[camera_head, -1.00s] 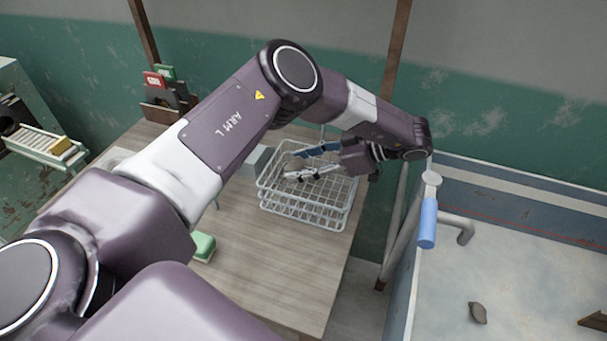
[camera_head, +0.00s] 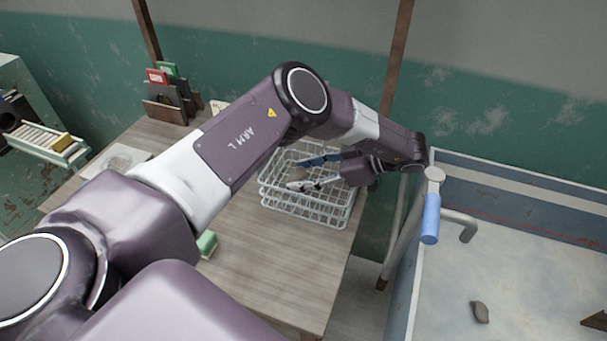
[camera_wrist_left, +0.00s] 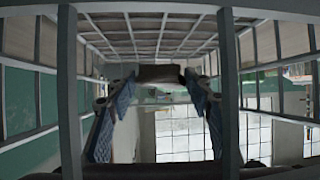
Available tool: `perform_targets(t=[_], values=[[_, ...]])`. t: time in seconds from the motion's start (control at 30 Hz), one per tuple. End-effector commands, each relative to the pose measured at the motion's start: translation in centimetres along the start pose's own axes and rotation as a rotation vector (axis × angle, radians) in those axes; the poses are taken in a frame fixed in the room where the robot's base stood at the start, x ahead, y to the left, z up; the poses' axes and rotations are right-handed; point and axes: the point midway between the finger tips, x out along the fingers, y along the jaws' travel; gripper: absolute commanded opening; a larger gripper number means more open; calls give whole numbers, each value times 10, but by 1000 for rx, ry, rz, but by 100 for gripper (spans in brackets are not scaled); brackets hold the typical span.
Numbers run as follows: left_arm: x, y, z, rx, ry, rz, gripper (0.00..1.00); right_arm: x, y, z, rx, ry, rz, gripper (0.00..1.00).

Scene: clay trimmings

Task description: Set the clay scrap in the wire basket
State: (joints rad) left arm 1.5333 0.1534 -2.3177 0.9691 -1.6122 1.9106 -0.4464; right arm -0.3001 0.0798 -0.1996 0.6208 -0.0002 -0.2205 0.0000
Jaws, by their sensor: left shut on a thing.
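The wire basket (camera_head: 305,216) is a white wire-grid basket standing on the wooden table. My left gripper (camera_head: 305,173) reaches into it from the right, its blue-and-grey fingers behind or among the wires. It is shut on a grey-brown clay scrap (camera_head: 297,173), which sits within the basket's outline; whether it touches the basket floor I cannot tell. In the left wrist view, the brown scrap (camera_wrist_left: 160,75) is between the two fingertips, with basket wires (camera_wrist_left: 229,100) all around and close to the camera. My right gripper is not in view.
Another dark lump (camera_head: 480,312) lies in the pale, blue-walled basin at right. The table's front (camera_head: 265,275) is clear.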

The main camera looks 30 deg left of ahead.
Motion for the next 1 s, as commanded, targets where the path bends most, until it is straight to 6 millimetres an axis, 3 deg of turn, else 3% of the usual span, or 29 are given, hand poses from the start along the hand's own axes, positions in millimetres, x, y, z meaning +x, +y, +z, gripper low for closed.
perform_targets(t=[0.03,0.07,0.2,0.53,0.7,0.73,0.9,1.0], values=[[3,-3,4,6,0,-1,21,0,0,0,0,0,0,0],[3,-3,5,6,-1,-1,48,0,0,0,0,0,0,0],[4,-4,6,8,-1,-2,63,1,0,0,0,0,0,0],[3,-4,6,10,-1,-1,64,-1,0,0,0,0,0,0],[-5,-4,-9,9,-1,0,64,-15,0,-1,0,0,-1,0],[-10,-3,-2,9,-3,3,64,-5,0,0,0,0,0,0],[-51,-2,1,5,-3,4,64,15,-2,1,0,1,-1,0],[-76,-2,-6,4,-1,5,64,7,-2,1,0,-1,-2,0]])
